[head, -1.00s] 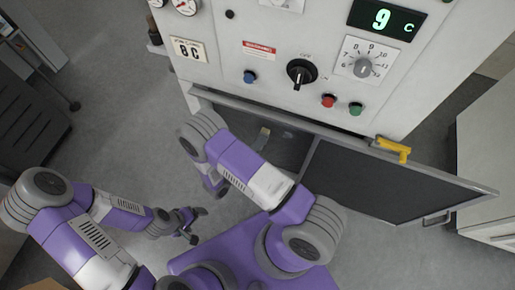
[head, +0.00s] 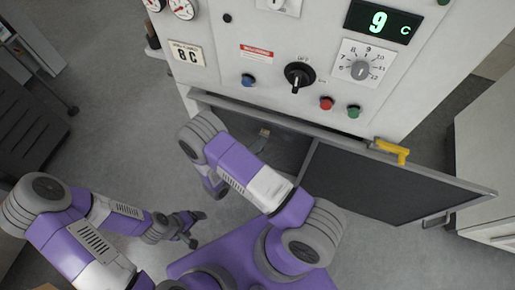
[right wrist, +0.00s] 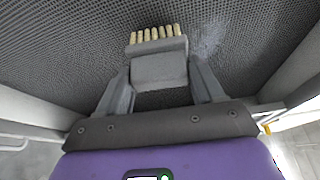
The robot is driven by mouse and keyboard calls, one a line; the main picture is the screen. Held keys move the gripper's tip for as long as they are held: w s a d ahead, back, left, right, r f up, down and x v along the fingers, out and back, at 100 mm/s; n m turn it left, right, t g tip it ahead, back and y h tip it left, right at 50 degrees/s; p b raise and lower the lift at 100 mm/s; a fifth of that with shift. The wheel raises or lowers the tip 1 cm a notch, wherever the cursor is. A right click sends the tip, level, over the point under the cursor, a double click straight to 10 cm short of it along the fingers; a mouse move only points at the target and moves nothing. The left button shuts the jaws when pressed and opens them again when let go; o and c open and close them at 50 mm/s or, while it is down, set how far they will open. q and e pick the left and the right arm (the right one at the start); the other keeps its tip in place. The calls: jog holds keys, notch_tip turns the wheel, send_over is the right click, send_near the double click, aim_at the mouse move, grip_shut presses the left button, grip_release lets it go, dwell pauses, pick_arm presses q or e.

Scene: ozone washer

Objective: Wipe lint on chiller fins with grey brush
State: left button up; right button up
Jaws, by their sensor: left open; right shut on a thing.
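The grey brush (right wrist: 160,69) with a row of cream bristles is in my right gripper (right wrist: 160,74), which is shut on it. In the right wrist view the bristles point up the picture, over the dark meshed chiller fins (right wrist: 75,50). A pale, hazy lint patch (right wrist: 208,40) shows on the fins just right of the bristles. I cannot tell whether the bristles touch the fins. In the head view the brush (head: 264,133) is a small shape in the dark opening, and my right gripper is hidden. My left gripper (head: 192,228) is open and empty above the floor.
The white machine's control face (head: 215,70) stands above the opening.

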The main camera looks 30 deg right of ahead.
jog(key=shift+w+d, duration=0.5)
jog(key=shift+d, duration=0.1)
jog(key=s+d+r+p, duration=0.1)
jog(key=s+d+p, duration=0.3)
jog(key=s+d, duration=0.2)
jog(key=shift+s+d+r, duration=0.25)
jog(key=shift+s, duration=0.75)
dwell(1.8)
